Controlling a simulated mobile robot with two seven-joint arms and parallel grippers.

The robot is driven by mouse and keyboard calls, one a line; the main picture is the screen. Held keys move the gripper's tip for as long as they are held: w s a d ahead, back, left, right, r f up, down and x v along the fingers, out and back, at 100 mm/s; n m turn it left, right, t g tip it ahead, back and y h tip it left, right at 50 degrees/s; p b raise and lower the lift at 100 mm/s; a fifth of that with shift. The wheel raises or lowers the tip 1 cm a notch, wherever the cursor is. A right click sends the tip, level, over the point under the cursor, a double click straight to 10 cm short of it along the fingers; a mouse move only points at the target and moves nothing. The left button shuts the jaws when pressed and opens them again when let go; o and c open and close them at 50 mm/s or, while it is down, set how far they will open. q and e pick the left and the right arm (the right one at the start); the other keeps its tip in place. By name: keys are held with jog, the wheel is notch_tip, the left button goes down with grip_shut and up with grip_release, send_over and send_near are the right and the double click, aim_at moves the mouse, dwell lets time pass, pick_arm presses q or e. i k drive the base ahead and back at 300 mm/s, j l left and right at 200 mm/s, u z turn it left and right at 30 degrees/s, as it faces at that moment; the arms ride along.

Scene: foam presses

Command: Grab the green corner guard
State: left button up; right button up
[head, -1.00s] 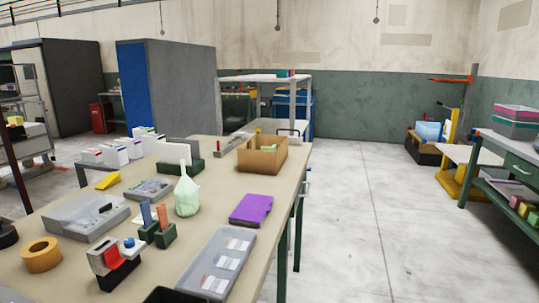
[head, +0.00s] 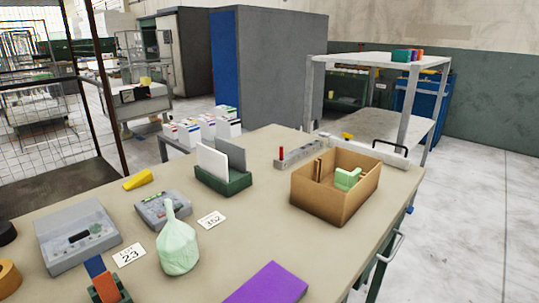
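A light green corner guard (head: 347,178) lies inside an open brown cardboard box (head: 329,208) near the far right edge of the table. Thin brown pieces (head: 318,170) stand in the box beside it, on the left. The box walls hide the lower part of its contents. Neither of my grippers shows in the head view.
The beige table (head: 240,232) also holds a pale green bag (head: 178,245), a green holder with panels (head: 223,180), a purple item (head: 268,284) and grey devices (head: 165,209). A grey shelf unit (head: 375,62) stands behind. Open floor lies at right.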

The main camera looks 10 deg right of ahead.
aim_at(345, 180)
jog(key=i+l+u, duration=0.15)
jog(key=l+u, duration=0.15)
jog(key=l, duration=0.2)
jog(key=i+l+u, duration=0.1)
jog(key=l+u, duration=0.15)
jog(key=l, duration=0.25)
jog(key=l+u, duration=0.3)
jog(key=l, duration=0.2)
jog(key=l+u, duration=0.3)
jog(key=l, duration=0.25)
jog(key=l+u, duration=0.3)
jog(key=l, duration=0.2)
jog(key=k+l+u, duration=0.25)
jog(key=l, duration=0.25)
jog(key=k+l+u, duration=0.1)
jog(key=l+u, duration=0.2)
jog(key=l, duration=0.2)
jog(key=k+l+u, duration=0.3)
jog(key=l, duration=0.15)
jog(key=i, duration=0.5)
